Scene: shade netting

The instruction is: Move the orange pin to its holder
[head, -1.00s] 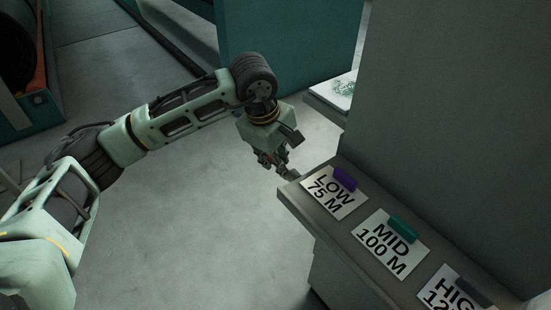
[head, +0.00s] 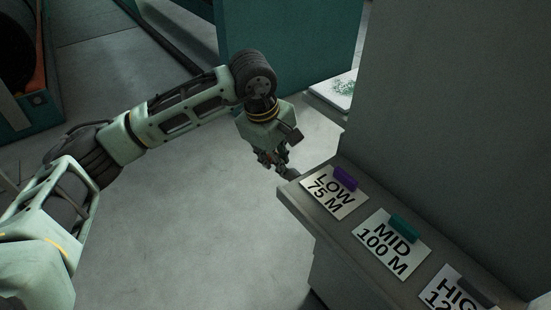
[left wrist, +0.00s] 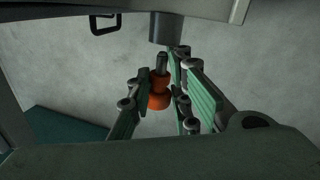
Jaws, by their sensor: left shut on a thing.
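The orange pin (left wrist: 159,95) shows in the left wrist view, an orange body with a dark narrow tip. My left gripper (left wrist: 160,84) is shut on it, with green-padded fingers on both sides. The dark tip points toward a grey cylinder (left wrist: 165,28) just beyond it, below a grey panel edge; I cannot tell whether this is the holder. In the head view my left gripper (head: 275,161) is beside the near left corner of the grey ledge, and the pin cannot be made out there. My right gripper is not in view.
The grey ledge (head: 343,231) carries a LOW 75 M card (head: 334,193), a MID 100 M card (head: 391,244) and a partly cut-off HIGH card (head: 448,290), with purple, green and grey pieces on them. A teal panel (head: 290,45) stands behind.

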